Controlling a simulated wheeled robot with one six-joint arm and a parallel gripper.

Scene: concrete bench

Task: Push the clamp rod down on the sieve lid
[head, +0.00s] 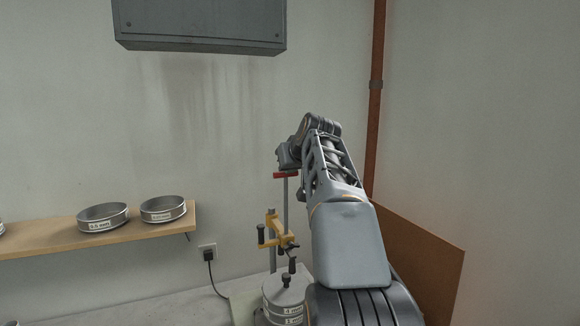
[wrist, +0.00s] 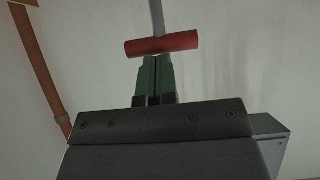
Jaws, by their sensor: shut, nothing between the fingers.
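The clamp rod is a thin grey upright rod (head: 286,198) with a red crossbar handle (head: 287,175) on top. It runs down by a yellow clamp frame (head: 272,226) above the sieve stack (head: 284,308). In the wrist view the red handle (wrist: 178,42) lies crosswise just beyond the fingertips. My gripper (wrist: 155,60) has green fingers, shut together and empty, right at the handle. In the head view its end is just above the handle; I cannot tell whether they touch.
A wooden shelf (head: 150,230) with sieves (head: 103,217) is on the left wall. A grey cabinet (head: 200,25) hangs above. A brown pipe (head: 376,110) and board (head: 425,255) stand at right. A plugged cord (head: 209,256) hangs behind the bench.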

